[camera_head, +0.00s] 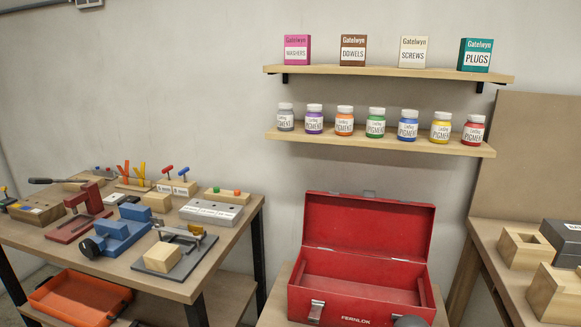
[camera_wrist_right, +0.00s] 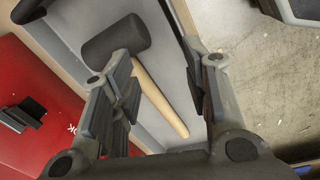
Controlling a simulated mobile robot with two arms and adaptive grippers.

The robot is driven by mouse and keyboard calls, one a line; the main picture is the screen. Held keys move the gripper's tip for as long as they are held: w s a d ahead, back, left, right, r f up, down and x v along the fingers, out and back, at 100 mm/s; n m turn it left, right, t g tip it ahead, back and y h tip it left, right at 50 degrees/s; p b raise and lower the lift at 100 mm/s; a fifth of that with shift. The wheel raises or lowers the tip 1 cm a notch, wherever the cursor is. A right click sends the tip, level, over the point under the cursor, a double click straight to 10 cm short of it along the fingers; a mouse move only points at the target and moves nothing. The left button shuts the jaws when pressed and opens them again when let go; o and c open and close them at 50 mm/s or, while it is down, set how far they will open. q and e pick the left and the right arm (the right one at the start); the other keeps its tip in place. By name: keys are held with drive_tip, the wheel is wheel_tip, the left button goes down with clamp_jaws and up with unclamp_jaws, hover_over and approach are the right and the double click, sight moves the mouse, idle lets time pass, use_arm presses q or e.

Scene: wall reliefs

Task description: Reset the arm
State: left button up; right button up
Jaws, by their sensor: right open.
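My right gripper (camera_wrist_right: 160,65) is open in the right wrist view, its two fingers spread apart. Behind and between the fingers shows a mallet with a black head (camera_wrist_right: 112,42) and a pale wooden handle (camera_wrist_right: 160,98). It lies on a grey surface (camera_wrist_right: 180,118); I see no finger closed on it. Part of the left finger covers the mallet. A small dark shape at the bottom edge of the head view is too cut off to name. My left gripper is in neither view.
An open red toolbox (camera_head: 358,300) stands at the lower middle; its red side fills the wrist view's left (camera_wrist_right: 40,85). A workbench (camera_head: 240,232) with fixtures is left, wooden blocks (camera_head: 524,250) right. Shelves hold pigment jars (camera_head: 376,127) and boxes (camera_head: 353,50).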

drive_tip(key=s+a+r+m+t, duration=0.15)
drive_tip(key=s+m, duration=0.35)
drive_tip(key=s, duration=0.7)
drive_tip(key=s+a+r+m+t, duration=0.15)
drive_tip(key=s+m, duration=0.35)
drive_tip(key=s, duration=0.7)
wheel_tip(320, 180, down, 24)
drive_tip(key=s+g+p, duration=0.1)
drive_tip(key=g, duration=0.1)
drive_tip(key=s+d+f+g+p, duration=0.1)
drive_tip(key=s+d+f, duration=0.1)
drive_tip(key=s+f, duration=1.3)
drive_tip(key=shift+s+d+n, duration=0.25)
drive_tip(key=shift+s+n, duration=0.15)
drive_tip(key=shift+s, duration=0.7)
drive_tip(key=shift+f, duration=0.1)
